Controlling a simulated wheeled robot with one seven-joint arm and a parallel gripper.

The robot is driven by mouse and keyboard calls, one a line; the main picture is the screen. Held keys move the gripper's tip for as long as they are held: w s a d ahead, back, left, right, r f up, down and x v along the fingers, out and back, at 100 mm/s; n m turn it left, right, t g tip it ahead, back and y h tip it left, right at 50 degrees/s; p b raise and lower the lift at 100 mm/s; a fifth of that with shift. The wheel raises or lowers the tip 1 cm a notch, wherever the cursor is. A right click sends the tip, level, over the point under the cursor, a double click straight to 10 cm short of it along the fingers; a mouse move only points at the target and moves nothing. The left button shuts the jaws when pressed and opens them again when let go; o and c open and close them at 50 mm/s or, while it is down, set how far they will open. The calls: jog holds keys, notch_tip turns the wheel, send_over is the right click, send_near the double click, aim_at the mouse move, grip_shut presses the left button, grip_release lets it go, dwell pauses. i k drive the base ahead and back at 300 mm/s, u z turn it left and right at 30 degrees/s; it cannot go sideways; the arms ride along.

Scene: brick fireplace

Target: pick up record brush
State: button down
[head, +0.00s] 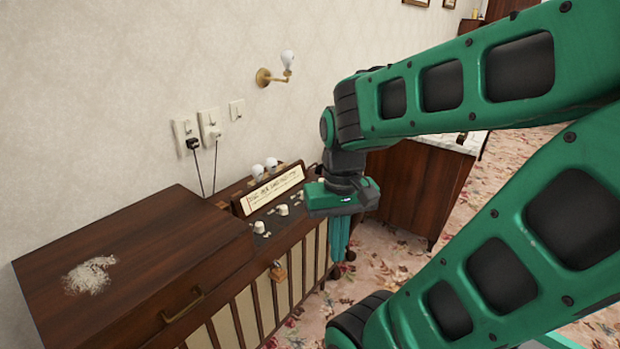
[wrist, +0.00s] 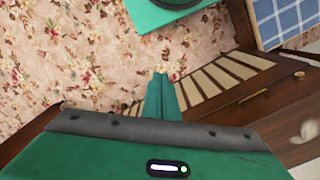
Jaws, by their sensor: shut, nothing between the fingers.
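No object shows clearly as a record brush. A pale, fuzzy, flat tuft (head: 90,275) lies on the brown wooden lid at the lower left of the head view; I cannot tell whether it is the brush. A pale patch (wrist: 311,131) also shows at the right edge of the wrist view. My gripper (head: 338,252) points down beside the right end of the wooden console, well to the right of the tuft. In the wrist view my gripper's teal fingers (wrist: 161,77) are together and empty, over the floral carpet and slatted console front.
The console's lid (head: 150,240) is mostly bare. Its control panel (head: 275,205) has white knobs and a lit dial strip. Wall sockets (head: 208,125) with cords and a brass lamp (head: 272,77) are behind. Another wooden cabinet (head: 420,185) stands beyond my arm.

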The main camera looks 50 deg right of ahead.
aim_at(313, 169)
jog(key=z, duration=0.55)
jog(key=k, duration=1.25)
jog(key=z, duration=1.15)
jog(key=i, duration=1.1)
jog(key=z, duration=0.45)
jog(key=i, duration=1.2)
jog(key=u, duration=0.4)
jog(key=i, duration=1.1)
jog(key=u, duration=1.2)
jog(key=i, duration=0.75)
jog(key=u, duration=0.45)
